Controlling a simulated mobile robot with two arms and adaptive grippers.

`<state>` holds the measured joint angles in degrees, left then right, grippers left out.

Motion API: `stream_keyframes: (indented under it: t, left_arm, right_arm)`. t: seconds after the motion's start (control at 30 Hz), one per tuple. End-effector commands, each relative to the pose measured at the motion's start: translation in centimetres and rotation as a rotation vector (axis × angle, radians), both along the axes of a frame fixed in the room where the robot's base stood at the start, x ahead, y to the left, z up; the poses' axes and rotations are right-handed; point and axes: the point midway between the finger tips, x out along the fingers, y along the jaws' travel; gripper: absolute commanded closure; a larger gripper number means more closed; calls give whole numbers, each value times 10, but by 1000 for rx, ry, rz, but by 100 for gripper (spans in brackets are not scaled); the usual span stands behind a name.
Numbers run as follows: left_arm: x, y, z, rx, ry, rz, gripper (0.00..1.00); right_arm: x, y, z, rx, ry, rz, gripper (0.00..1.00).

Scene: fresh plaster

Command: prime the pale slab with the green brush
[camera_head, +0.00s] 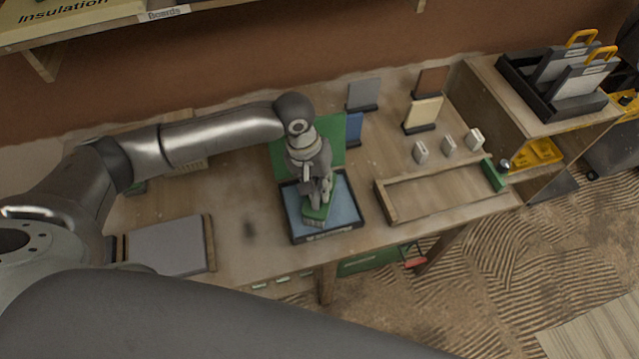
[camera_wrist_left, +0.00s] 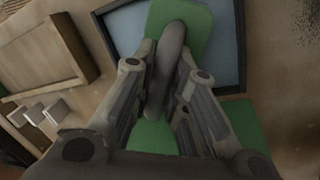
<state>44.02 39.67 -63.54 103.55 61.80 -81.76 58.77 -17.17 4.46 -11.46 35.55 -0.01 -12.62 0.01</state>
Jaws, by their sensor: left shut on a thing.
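My left gripper (camera_head: 318,190) is shut on the green brush (camera_head: 317,213), with its fingers around the dark handle. The brush's head is over the blue inside of a black-rimmed tray (camera_head: 293,224); I cannot tell whether it touches the bottom. In the left wrist view the brush's green head (camera_wrist_left: 190,18) lies beyond the gripper (camera_wrist_left: 168,60), over the tray (camera_wrist_left: 125,28). A pale grey slab (camera_head: 165,246) lies flat on the table at the left, with a wooden strip along its right edge. My right gripper is out of view.
A shallow wooden frame (camera_head: 387,204) with a green block (camera_head: 492,174) lies right of the tray. Small white blocks (camera_head: 449,146) stand behind it. Grey, brown, cream (camera_head: 423,112) and blue panels stand at the back. A green sheet (camera_head: 331,130) is behind the tray. A shelf (camera_head: 105,20) overhangs the back wall.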

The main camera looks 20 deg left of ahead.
Motion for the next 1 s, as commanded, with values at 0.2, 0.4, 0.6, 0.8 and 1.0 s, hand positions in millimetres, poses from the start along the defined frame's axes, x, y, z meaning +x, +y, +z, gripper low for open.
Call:
stream_keyframes:
  t: [0.2,0.4,0.6,0.8,1.0]
  left_arm:
    - [0,0,0,0,0,0,100]
    - [0,0,0,0,0,0,100]
    - [0,0,0,0,0,0,100]
    - [0,0,-1,0,0,0,100]
    - [0,0,-1,0,1,0,100]
  right_arm:
    - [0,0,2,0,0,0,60]
    - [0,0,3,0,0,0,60]
    - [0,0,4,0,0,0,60]
    - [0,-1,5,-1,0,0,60]
    - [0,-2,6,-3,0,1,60]
